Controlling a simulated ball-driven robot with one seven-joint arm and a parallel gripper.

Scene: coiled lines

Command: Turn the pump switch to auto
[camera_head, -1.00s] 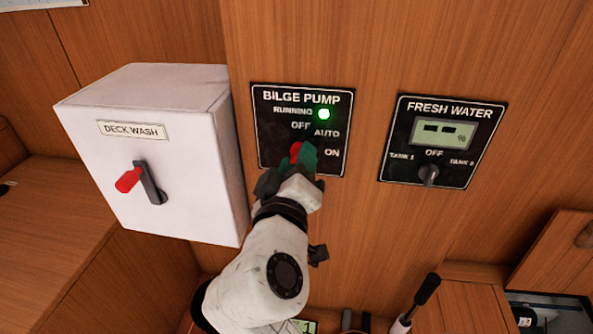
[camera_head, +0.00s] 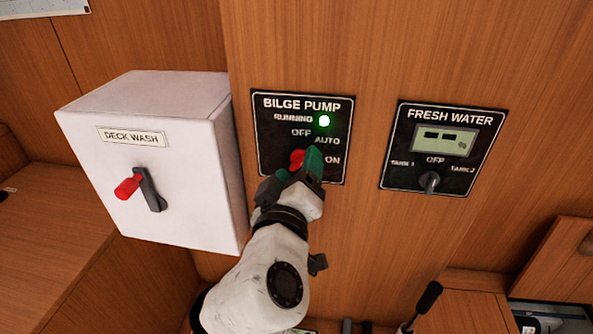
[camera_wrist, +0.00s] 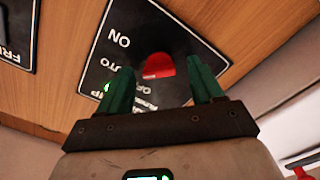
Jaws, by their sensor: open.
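The bilge pump panel (camera_head: 280,107) is a black plate on the wooden wall, marked OFF, AUTO and ON, with a green running light (camera_head: 324,121) lit. Its red switch knob (camera_head: 297,158) is partly hidden by my gripper in the head view. My gripper (camera_head: 301,163) is at the panel with its green fingers apart. In the wrist view the red knob (camera_wrist: 158,66) shows between and beyond the open fingertips (camera_wrist: 163,78). I cannot tell whether a finger touches it. Which mark the knob points to is not clear.
A white deck wash box (camera_head: 190,180) with a red-tipped lever (camera_head: 128,187) juts out left of the panel. A fresh water panel (camera_head: 400,165) with a small dark knob (camera_head: 429,181) is to the right. A dark-handled lever (camera_head: 428,297) stands at lower right.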

